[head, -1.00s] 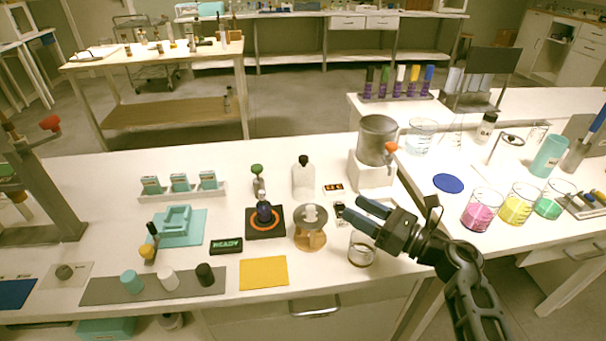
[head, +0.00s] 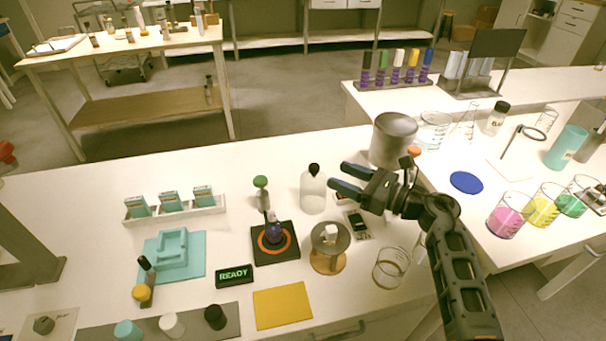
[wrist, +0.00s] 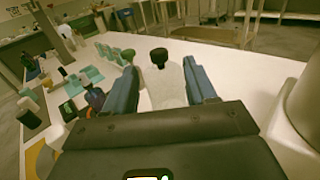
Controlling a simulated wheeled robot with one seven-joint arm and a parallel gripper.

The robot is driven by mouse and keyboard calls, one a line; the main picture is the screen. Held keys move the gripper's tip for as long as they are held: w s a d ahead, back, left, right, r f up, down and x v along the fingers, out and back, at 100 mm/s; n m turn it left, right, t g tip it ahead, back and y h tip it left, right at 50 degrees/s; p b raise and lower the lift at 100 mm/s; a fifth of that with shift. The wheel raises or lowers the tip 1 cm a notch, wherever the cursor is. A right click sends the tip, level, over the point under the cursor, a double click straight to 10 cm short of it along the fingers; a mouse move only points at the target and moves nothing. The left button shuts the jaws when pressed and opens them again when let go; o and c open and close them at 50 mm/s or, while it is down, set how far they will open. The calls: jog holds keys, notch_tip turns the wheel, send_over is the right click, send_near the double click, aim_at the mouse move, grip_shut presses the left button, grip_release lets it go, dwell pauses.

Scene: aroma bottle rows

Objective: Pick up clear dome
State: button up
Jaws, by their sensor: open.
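A clear glass piece (head: 390,268), which looks like the clear dome, stands on the white bench near its front right edge. Its exact shape is hard to tell. My gripper (head: 337,176) is open and empty, with blue fingers pointing left above the bench. It is behind and to the left of the glass piece, and apart from it. In the wrist view, the open fingers (wrist: 158,66) frame a white bottle with a black cap, which stands beyond them. I do not make out the dome in the wrist view.
The black-capped bottle (head: 313,192) stands just left of my fingertips in the head view. A round-topped wooden stand (head: 329,262) is left of the glass piece. A large grey canister (head: 392,140) stands behind my gripper. The yellow mat (head: 283,308) is bare.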

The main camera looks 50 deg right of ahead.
aim_at(314, 166)
jog(key=w, duration=0.2)
jog(key=w+a+p, duration=0.1)
jog(key=w, duration=0.2)
jog(key=w+p, duration=0.1)
jog(key=w, duration=0.2)
jog(key=shift+a+f, duration=0.15)
jog(key=shift+a, duration=0.25)
grip_shut()
dwell(0.4)
